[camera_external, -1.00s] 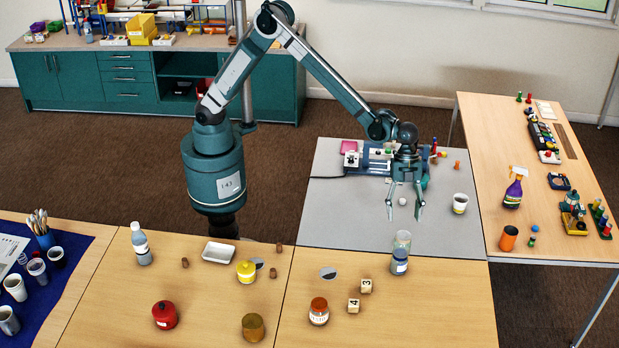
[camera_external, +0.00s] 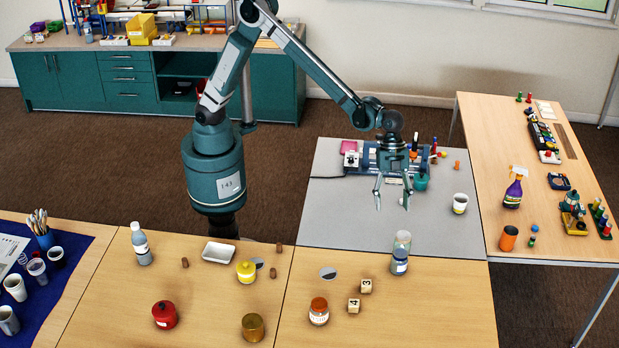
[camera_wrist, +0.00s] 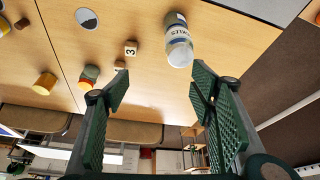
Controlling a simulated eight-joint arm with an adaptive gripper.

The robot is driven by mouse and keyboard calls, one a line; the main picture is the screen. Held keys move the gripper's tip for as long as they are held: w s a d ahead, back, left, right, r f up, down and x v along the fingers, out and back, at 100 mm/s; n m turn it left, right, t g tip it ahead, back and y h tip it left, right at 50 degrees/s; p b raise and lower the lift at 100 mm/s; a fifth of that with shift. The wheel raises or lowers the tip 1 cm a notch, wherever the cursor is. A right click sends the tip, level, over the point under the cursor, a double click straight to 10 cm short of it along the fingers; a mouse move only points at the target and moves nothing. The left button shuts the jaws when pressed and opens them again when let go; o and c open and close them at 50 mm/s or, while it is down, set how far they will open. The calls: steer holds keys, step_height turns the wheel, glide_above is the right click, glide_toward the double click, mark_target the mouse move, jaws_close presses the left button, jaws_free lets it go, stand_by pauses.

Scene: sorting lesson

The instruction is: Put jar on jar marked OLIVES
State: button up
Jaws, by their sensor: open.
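A jar with a blue band and white label (camera_external: 399,263) stands near the back edge of the front table. A clear glass jar (camera_external: 402,240) shows directly above it in the external view; I cannot tell whether it stands on it or behind it. A jar with an orange-brown lid and white label (camera_external: 319,312) stands farther forward. My gripper (camera_external: 391,207) is open and empty above the grey table, behind the jars. Its fingers (camera_wrist: 160,86) are spread in the wrist view.
Two number blocks (camera_external: 354,306) and a grey disc (camera_external: 328,273) lie near the jars. The front table's right part is clear.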

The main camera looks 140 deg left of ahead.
steer(key=s+d+r+n+t+y, duration=0.1)
steer(key=s+d+r+n, duration=0.1)
steer(key=s+d+r, duration=0.8)
steer(key=s+d+r+n, duration=0.1)
steer(key=s+d+r, duration=0.55)
steer(key=s, duration=0.45)
steer(key=s+d+f+n, duration=0.1)
steer(key=s+d, duration=0.2)
steer(key=s, duration=0.5)
steer(key=s+d+f+n+t, duration=0.1)
steer(key=s+d, duration=0.2)
steer(key=s, duration=0.5)
steer(key=s+d+f+n+t+y, duration=0.1)
steer(key=s+d+f, duration=0.1)
steer(key=s, duration=0.6)
steer(key=shift+s+d, duration=0.25)
steer(key=shift+d, duration=0.55)
step_height(320, 180, down, 17)
steer(key=b, duration=1.7)
steer(key=shift+r, duration=0.15)
